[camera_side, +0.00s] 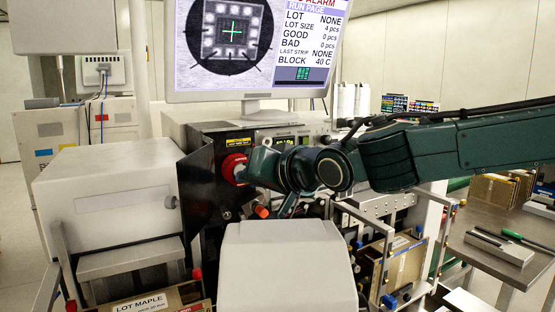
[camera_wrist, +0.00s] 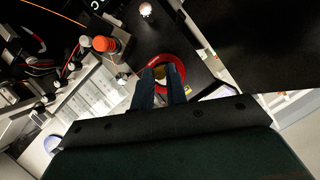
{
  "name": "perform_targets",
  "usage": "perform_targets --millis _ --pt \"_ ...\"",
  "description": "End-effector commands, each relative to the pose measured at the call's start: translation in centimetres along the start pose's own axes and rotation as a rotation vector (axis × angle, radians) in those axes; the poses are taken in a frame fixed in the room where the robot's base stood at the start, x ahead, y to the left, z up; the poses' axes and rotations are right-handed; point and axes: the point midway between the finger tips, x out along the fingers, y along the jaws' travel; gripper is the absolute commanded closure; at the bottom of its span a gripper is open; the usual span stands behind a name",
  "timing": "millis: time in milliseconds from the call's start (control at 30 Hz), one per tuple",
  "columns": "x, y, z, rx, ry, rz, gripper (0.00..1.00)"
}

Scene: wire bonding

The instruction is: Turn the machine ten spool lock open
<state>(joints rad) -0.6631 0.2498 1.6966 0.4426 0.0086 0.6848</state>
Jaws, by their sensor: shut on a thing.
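The spool lock sits within a red ring (camera_side: 228,166) on the dark front panel of the machine, below a yellow label. The red ring also shows in the wrist view (camera_wrist: 182,72). My gripper (camera_side: 244,173) reaches in from the right against the ring. In the wrist view its two fingertips (camera_wrist: 161,76) are inside the ring, shut on the small lock at its centre. The fingers and wrist hide most of the lock, so I cannot tell its turn angle.
An orange-red knob (camera_wrist: 105,44) stands beside the ring in the wrist view. A monitor (camera_side: 258,45) with a red alarm line is above the machine. A white box-shaped cover (camera_side: 285,268) stands in front. A dark plate (camera_side: 199,185) stands close left of the ring.

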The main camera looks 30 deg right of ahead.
Motion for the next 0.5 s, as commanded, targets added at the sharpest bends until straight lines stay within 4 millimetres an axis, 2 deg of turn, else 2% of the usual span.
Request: perform_targets --millis 500 --pt "0.07 -0.53 0.12 -0.427 0.001 0.176 1.0"
